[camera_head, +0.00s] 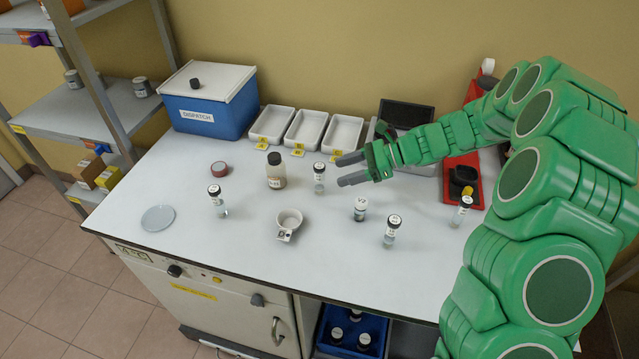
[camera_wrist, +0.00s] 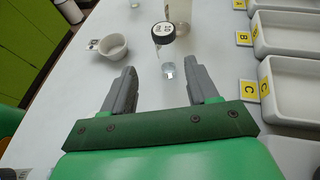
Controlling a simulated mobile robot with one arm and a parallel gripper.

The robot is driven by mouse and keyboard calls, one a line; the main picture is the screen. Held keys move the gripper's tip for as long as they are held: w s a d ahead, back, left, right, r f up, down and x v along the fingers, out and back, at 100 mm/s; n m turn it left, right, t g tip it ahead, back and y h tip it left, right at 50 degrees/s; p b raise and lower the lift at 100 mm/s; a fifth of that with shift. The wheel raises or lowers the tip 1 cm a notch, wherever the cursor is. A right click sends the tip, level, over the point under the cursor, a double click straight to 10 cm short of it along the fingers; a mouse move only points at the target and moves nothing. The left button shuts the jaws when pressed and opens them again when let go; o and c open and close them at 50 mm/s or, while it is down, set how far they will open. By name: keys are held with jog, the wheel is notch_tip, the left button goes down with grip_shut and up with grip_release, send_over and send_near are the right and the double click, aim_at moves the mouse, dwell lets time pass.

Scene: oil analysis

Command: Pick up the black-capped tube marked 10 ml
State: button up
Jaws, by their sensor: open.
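A black-capped clear tube (camera_head: 319,178) stands upright on the white bench. My gripper (camera_head: 341,170) is open and low over the bench, just right of this tube, with its fingers pointing at it. In the wrist view the tube's black cap with a white label (camera_wrist: 163,32) shows just ahead of my open gripper (camera_wrist: 158,68), apart from both fingers. Other dark-capped tubes stand at the left (camera_head: 217,201), front right (camera_head: 391,231) and far right (camera_head: 461,212). A short vial (camera_head: 360,209) stands in front of my gripper. The volume marks are too small to read surely.
A brown-tinted jar (camera_head: 276,171) stands close left of the nearest tube. A white cup (camera_head: 289,220) is in front. Several white trays (camera_head: 308,131) and a blue DISPATCH box (camera_head: 209,101) line the back. The bench's front left is mostly clear around a dish (camera_head: 158,218).

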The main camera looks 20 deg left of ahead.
aim_at(319, 179)
jog(key=shift+w+f+m, duration=0.3)
jog(key=shift+w+f, duration=0.2)
jog(key=shift+w, duration=0.1)
jog(key=shift+a+f, duration=0.1)
jog(key=shift+a, duration=0.15)
jog(key=shift+x, duration=3.7)
jog(key=shift+s, duration=0.15)
jog(key=c, duration=1)
jog(key=shift+y, duration=0.3)
